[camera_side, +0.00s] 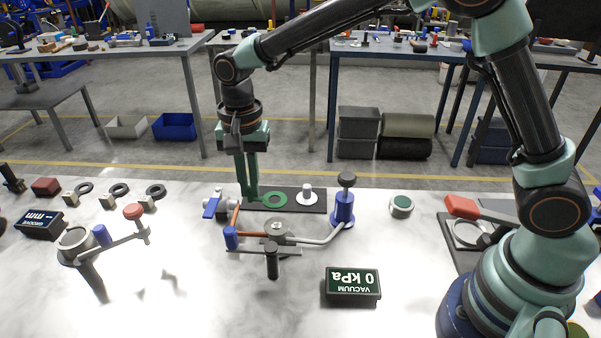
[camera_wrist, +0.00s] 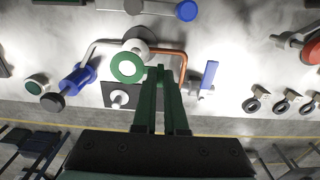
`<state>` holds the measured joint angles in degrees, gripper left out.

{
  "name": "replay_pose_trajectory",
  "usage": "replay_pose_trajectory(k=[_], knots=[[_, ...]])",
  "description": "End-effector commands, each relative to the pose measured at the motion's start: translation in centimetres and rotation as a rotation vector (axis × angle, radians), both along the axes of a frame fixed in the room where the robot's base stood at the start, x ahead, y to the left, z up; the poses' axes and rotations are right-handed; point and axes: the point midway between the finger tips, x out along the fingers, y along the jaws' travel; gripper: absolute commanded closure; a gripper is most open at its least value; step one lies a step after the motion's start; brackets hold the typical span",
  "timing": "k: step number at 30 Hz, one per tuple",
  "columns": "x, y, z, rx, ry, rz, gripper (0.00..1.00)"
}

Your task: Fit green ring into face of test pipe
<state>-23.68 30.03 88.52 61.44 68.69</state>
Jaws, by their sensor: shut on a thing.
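The green ring (camera_side: 267,201) is flat and held level by its edge at the tips of my gripper (camera_side: 252,196). In the wrist view the ring (camera_wrist: 115,70) sits just left of the fingertips (camera_wrist: 160,70), and the fingers are shut on its rim. It overlaps the dark plate and lies close to the grey round pipe face. It seems to be above the plate, but the exact height is unclear. The grey round pipe face (camera_side: 277,226), likely the test pipe, faces up in front of the ring; it also shows in the wrist view (camera_wrist: 138,46).
A dark plate (camera_side: 318,207) carries a white peg (camera_side: 307,195). A blue valve (camera_side: 343,208) and copper pipe (camera_side: 236,214) flank the pipe face. A vacuum display (camera_side: 352,283) reads 0 kPa.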

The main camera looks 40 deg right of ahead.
Motion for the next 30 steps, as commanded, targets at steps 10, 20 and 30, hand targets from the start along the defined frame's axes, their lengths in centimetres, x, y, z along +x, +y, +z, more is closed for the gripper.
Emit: replay_pose_trajectory(k=[10, 20, 30], knots=[[0.0, 0.0, -3.1, -0.001, 0.002, 0.0, 1.0], [0.0, 0.0, -4.9, -0.001, 0.001, 0.0, 1.0], [0.0, 0.0, -5.1, 0.0, 0.0, 0.0, 1.0]])
